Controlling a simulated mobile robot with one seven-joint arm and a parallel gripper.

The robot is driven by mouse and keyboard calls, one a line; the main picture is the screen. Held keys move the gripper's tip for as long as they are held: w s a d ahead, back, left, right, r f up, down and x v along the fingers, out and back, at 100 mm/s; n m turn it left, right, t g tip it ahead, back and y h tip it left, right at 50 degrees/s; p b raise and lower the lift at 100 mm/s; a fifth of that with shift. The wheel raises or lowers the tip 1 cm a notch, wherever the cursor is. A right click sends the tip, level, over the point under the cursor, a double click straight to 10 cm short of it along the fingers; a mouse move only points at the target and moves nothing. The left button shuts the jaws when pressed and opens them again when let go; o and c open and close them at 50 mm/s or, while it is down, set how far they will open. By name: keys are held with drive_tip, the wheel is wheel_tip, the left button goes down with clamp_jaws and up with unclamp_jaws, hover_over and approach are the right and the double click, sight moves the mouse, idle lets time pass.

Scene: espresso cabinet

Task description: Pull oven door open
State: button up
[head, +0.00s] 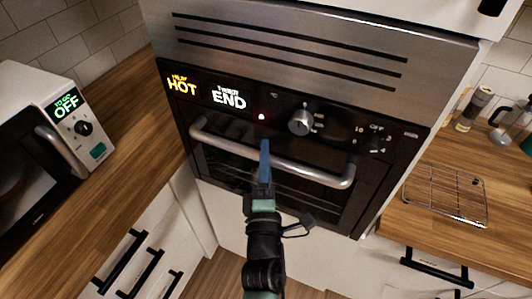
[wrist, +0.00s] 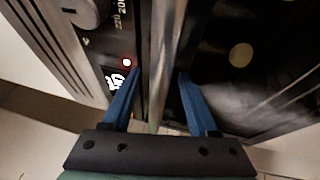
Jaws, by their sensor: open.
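The built-in oven has a dark glass door (head: 225,170) that looks closed. A silver bar handle (head: 315,172) runs across the top of the door. My gripper (head: 265,150) is at the middle of this handle, with its blue fingers seen nearly edge-on. In the wrist view the handle (wrist: 172,55) passes between the two open blue fingers of my gripper (wrist: 158,78). I cannot tell whether either finger touches the bar. Above the handle are a round knob (head: 300,122), a red light and displays reading HOT and END.
A white microwave (head: 50,135) stands on the left wooden counter (head: 135,125). A wire rack (head: 445,195) lies on the right counter, with a jar (head: 474,108) and a glass pot behind it. White drawers with black handles (head: 140,270) are below left. Some floor shows below the oven.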

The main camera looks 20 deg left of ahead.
drive_tip(key=shift+w+a, duration=0.1)
drive_tip(key=shift+w, duration=0.2)
drive_tip(key=shift+c, duration=0.2)
clamp_jaws()
idle(1.1)
